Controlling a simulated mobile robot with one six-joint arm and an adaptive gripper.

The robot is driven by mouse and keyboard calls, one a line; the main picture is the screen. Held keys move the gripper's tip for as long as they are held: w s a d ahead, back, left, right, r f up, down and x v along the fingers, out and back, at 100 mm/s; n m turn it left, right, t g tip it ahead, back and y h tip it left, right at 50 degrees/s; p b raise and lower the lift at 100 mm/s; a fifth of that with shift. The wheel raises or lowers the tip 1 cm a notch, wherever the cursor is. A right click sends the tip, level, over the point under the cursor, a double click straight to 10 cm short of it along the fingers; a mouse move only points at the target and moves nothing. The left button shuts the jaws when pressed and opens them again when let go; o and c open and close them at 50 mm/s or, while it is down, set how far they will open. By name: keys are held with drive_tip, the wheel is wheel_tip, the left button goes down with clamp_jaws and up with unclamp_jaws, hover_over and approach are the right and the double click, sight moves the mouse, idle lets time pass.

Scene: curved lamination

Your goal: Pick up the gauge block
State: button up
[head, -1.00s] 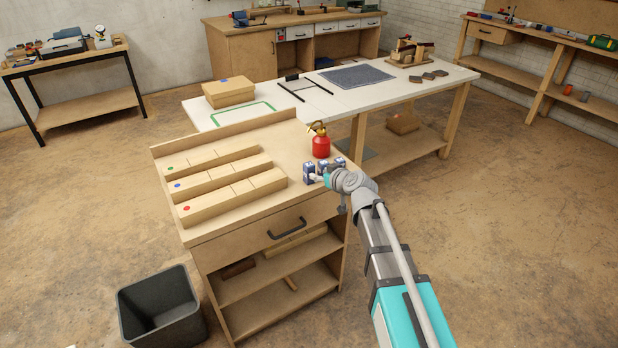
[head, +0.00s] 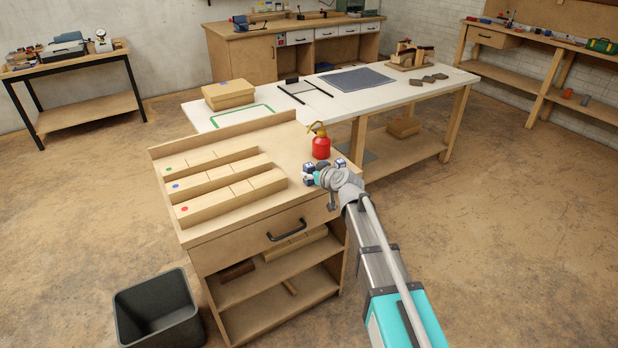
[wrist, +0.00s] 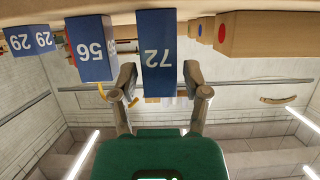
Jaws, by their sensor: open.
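Several blue numbered blocks, which look like the gauge blocks, stand at the right end of the wooden cabinet top. In the wrist view, which is upside down, a blue block marked 72 (wrist: 158,52) stands between the spread fingers of my gripper (wrist: 160,82), with a gap at each side.
A red oil can (head: 321,146) stands just behind the blocks. Three rows of wooden blocks (head: 225,180) with coloured dots fill the cabinet top's left part. A white-topped bench (head: 300,105) stands behind, and a dark bin (head: 158,312) is on the floor at front left.

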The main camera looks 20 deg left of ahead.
drive_tip(key=shift+x, duration=1.05)
clamp_jaws()
